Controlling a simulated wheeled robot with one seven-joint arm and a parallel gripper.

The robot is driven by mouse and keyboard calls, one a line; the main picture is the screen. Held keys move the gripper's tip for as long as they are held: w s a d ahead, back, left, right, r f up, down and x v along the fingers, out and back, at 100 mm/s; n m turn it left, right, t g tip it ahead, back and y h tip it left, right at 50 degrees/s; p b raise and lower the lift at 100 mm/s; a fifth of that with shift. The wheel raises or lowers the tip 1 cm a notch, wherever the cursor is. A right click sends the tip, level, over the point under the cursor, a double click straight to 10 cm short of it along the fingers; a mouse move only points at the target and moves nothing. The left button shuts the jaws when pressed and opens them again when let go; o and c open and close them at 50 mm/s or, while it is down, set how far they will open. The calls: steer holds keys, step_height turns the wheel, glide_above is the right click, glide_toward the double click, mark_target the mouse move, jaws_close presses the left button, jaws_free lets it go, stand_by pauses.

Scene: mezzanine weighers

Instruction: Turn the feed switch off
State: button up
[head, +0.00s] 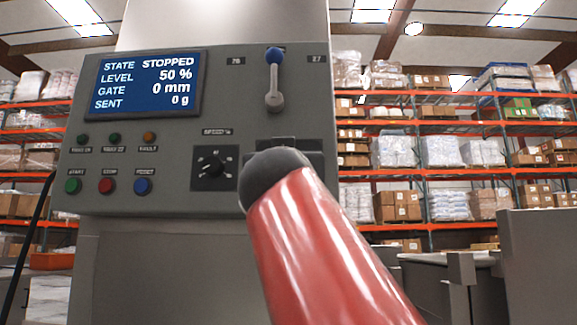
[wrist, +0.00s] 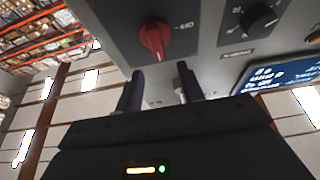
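A red rotary switch (wrist: 154,40) sits on the grey control panel (wrist: 205,50) at the top of the wrist view. Small white lettering stands beside it, too blurred to read surely. My gripper (wrist: 160,72) is open below the switch in the wrist view, its two dark fingers apart with nothing between them. The fingers look short of the knob; I cannot tell the exact gap. In the head view the switch is hidden behind my red arm, which covers the panel's lower right, and my gripper does not show.
The panel bears a screen (head: 146,82) reading STOPPED, 50 %, 0 mm, 0 g. A blue-knobbed lever (head: 274,78), a black dial (head: 213,168) and green, red and blue buttons (head: 107,186) are near my arm. Grey machinery (head: 545,265) stands at right.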

steer(key=p+x, duration=0.6)
steer(key=shift+w, duration=0.3)
jaws_close()
